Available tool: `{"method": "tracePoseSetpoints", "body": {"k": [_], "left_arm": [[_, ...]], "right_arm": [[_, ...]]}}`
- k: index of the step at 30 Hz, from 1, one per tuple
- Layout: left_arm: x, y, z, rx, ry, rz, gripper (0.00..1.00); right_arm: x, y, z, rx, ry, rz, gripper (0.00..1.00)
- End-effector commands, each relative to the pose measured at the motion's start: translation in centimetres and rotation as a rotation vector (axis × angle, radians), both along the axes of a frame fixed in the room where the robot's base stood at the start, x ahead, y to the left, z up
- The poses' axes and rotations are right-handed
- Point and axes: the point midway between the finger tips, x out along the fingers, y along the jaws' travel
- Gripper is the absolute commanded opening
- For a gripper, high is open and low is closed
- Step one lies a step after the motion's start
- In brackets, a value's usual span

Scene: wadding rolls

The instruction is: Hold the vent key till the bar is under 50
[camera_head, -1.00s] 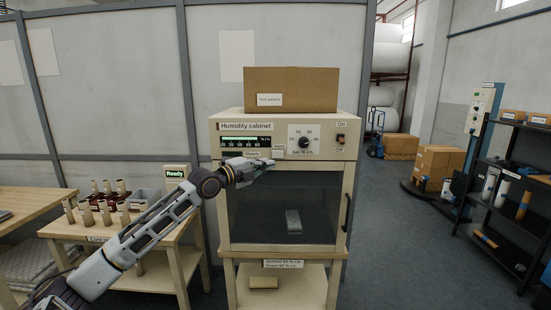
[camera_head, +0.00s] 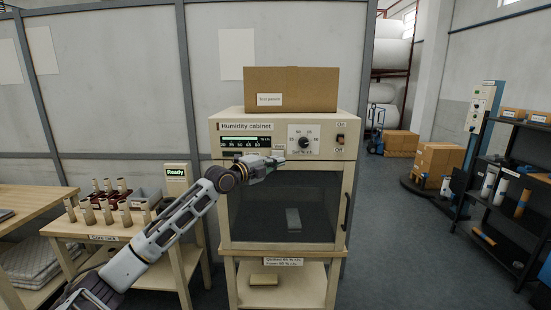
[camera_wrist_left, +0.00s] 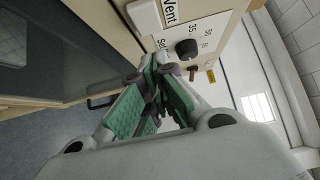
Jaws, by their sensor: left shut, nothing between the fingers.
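The humidity cabinet (camera_head: 342,155) stands in the middle of the head view. Its panel carries a lit bar display (camera_head: 240,140), whose exact reading is too small to tell. The Vent label (camera_head: 278,150) sits right of the bar, just above my left fingertips. My left gripper (camera_head: 281,160) is shut and empty in front of the panel's lower edge. In the left wrist view its green-padded fingers (camera_wrist_left: 150,82) meet below the pale vent key (camera_wrist_left: 145,16), with a gap showing in the picture. Contact with the key is not visible. My right gripper is out of view.
The set dial (camera_head: 304,143) and the On/Off switch (camera_head: 340,139) are right of the vent area. A cardboard box (camera_head: 305,90) rests on top of the cabinet. Open floor lies to the right.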

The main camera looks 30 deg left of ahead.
Motion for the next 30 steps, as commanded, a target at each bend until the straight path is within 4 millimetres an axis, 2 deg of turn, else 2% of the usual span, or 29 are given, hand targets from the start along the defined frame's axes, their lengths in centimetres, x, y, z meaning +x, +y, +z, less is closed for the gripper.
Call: {"method": "tracePoseSetpoints", "body": {"k": [12, 23, 30], "left_arm": [[2.6, 1.7, 0.1, -0.002, -0.001, 0.001, 0.00], [3.4, 2.1, 0.0, 0.001, 0.000, 0.001, 0.00], [3.3, 2.1, 0.0, 0.000, 0.000, 0.001, 0.00]], "right_arm": [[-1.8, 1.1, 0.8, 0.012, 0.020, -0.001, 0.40], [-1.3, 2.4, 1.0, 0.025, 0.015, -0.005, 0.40], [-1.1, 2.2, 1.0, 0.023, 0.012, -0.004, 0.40]]}}
